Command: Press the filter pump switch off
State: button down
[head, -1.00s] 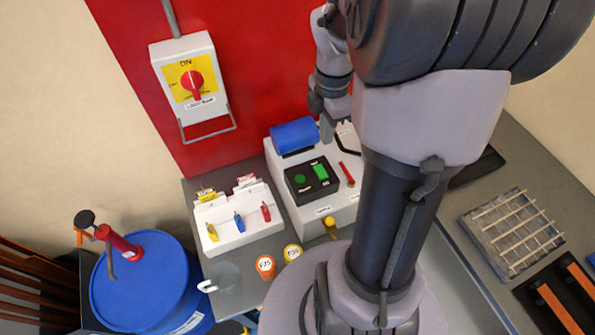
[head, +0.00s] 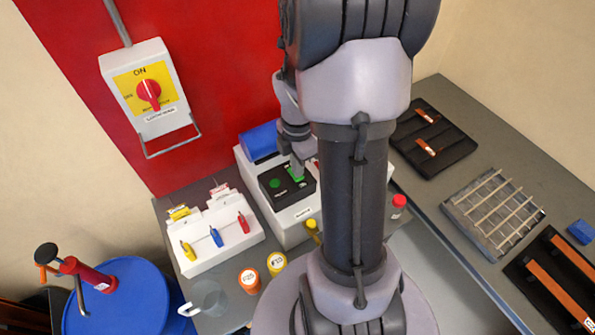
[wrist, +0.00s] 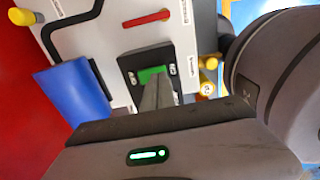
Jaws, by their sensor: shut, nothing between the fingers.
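A white machine box (head: 292,225) stands on the grey bench and bears a black switch panel (head: 273,200). On the panel are a round green lamp or button (head: 275,184) and a green rocker switch (head: 299,177); their labels are too small to read. My gripper (head: 297,174) is shut and empty, with its tips pointing down at the green rocker. In the wrist view the fingertips (wrist: 156,84) overlap the near part of the green rocker (wrist: 150,74). I cannot tell whether they touch it.
A white rack with coloured clips (head: 221,251) stands to the left. A red rotary switch (head: 148,93) is on the wall. My arm hides the box's right side.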

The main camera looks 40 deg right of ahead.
jog(key=shift+f, duration=0.5)
jog(key=shift+s+a+f, duration=0.1)
jog(key=shift+s+f, duration=0.05)
jog(key=shift+s, duration=0.05)
jog(key=shift+w, duration=0.1)
jog(key=shift+w, duration=0.25)
jog(key=shift+w+d+p, duration=0.25)
jog(key=shift+w+p, duration=0.1)
jog(key=shift+w, duration=0.3)
jog(key=shift+s+r, duration=0.1)
jog(key=shift+r, duration=0.1)
